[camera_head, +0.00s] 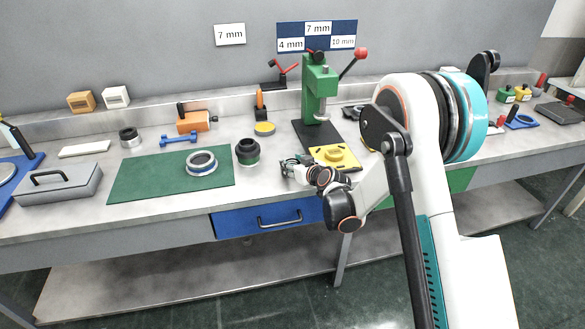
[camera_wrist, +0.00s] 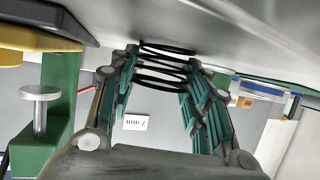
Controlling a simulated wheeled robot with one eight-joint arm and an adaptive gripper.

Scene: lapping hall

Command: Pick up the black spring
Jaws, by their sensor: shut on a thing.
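The black spring (camera_wrist: 160,84) shows in the wrist view as several thin dark coils between the fingers of my gripper (camera_wrist: 163,66). The fingers have green inner pads and are shut on the spring, with coils spanning the space between them. The grey bench top is close beyond the fingertips; I cannot tell whether the spring touches it. In the head view my gripper (camera_head: 293,168) is low over the front part of the bench, left of a yellow block (camera_head: 333,158). The spring cannot be made out there.
A green press (camera_head: 320,92) with a red-knobbed lever stands behind my gripper. A black cylinder (camera_head: 247,153) stands close on the left, beside a green mat (camera_head: 135,187) with a metal ring (camera_head: 201,162). A blue drawer (camera_head: 258,219) is below the bench edge.

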